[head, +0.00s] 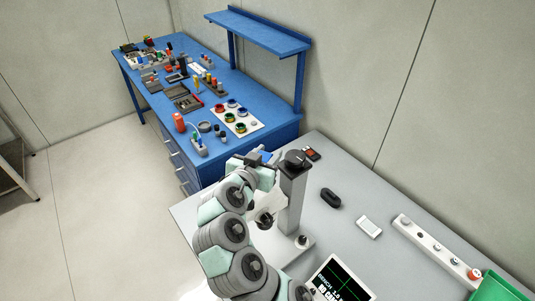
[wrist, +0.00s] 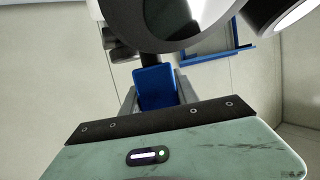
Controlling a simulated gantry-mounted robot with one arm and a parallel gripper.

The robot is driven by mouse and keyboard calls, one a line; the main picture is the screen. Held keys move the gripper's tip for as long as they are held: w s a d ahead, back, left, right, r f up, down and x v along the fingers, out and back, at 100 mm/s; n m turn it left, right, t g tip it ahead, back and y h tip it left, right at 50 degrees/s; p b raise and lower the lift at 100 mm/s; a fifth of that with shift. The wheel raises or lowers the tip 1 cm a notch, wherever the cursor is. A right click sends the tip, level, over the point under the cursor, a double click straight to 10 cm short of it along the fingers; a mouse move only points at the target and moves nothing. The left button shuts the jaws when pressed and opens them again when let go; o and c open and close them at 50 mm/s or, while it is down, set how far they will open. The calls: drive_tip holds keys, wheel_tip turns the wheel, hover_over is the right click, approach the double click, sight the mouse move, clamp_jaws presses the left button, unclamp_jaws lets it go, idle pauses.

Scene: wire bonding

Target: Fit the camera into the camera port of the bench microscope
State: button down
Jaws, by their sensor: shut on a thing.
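My gripper (head: 262,160) is beside the upper part of the bench microscope (head: 293,195), left of its grey column. In the wrist view my gripper (wrist: 157,93) is shut on a blue block, which I take to be the camera (wrist: 155,84). The camera also shows as a small blue patch in the head view (head: 267,155). In the wrist view, the large round dark part of the microscope (wrist: 165,15) fills the top, just beyond the camera. The camera port cannot be made out, and I cannot tell whether the camera touches the microscope.
The grey bench (head: 340,165) carries a black rounded object (head: 331,197), a white box (head: 369,227), a long strip with knobs (head: 435,247), a screen (head: 342,280) and a green bin (head: 498,288). A cluttered blue workbench (head: 262,128) with a shelf (head: 258,32) stands behind.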

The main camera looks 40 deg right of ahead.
drive_tip(key=shift+f+b, duration=0.9)
drive_tip(key=shift+f, duration=0.15)
drive_tip(key=c, duration=0.8)
unclamp_jaws()
drive_tip(key=shift+c, duration=0.2)
drive_tip(key=shift+a, duration=0.1)
drive_tip(key=p+v, duration=0.1)
drive_tip(key=v, duration=0.8)
drive_tip(key=shift+a+r+p, duration=0.3)
drive_tip(key=shift+r+p, duration=0.05)
drive_tip(key=shift+s+a+p, duration=0.3)
drive_tip(key=shift+a, duration=0.15)
